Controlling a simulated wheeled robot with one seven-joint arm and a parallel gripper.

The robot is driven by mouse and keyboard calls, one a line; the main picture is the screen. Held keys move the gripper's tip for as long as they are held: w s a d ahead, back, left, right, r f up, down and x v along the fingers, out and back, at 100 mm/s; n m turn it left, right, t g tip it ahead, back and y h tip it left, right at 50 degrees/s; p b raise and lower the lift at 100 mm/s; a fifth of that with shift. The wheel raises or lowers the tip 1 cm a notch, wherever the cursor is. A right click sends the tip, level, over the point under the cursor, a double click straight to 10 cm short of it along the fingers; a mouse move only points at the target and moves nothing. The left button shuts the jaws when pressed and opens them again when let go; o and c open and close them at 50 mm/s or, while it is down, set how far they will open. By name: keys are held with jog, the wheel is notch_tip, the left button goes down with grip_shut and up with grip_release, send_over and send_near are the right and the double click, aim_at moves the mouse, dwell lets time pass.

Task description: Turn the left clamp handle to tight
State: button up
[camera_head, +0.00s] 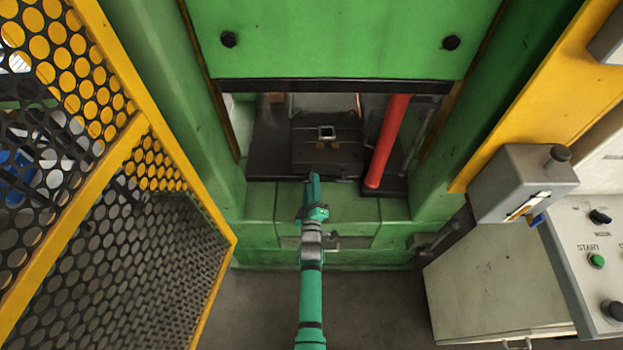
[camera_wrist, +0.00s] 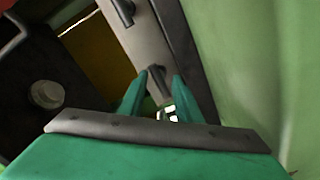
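In the wrist view, a short dark peg-like handle (camera_wrist: 157,82) sticks out from a grey metal plate (camera_wrist: 133,38). It looks like a clamp handle, but I cannot tell whether it is the left one or how tight it stands. My gripper's two green fingers (camera_wrist: 161,78) are apart, with the handle between or just beyond their tips; contact is not clear. A second dark peg (camera_wrist: 123,11) is farther up the same plate. In the head view, my gripper (camera_head: 312,180) is at the front edge of the green press opening, and my arm hides what lies directly below it.
A dark die block (camera_head: 325,152) sits inside the opening, with a red cylinder (camera_head: 388,142) to its right. A yellow mesh guard (camera_head: 130,220) stands at left. A grey lever box (camera_head: 520,182) and control panel (camera_head: 595,250) are at right. The floor in front is clear.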

jog(key=shift+w, duration=1.3)
grip_shut()
jog(key=m, duration=0.4)
jog(key=shift+m, duration=0.4)
jog(key=m, duration=0.4)
jog(key=shift+m, duration=0.3)
jog(key=m, duration=0.4)
jog(key=c, duration=0.7)
grip_release()
jog(key=shift+a+f+m, duration=0.1)
jog(key=shift+m, duration=2.2)
jog(key=shift+c, duration=0.2)
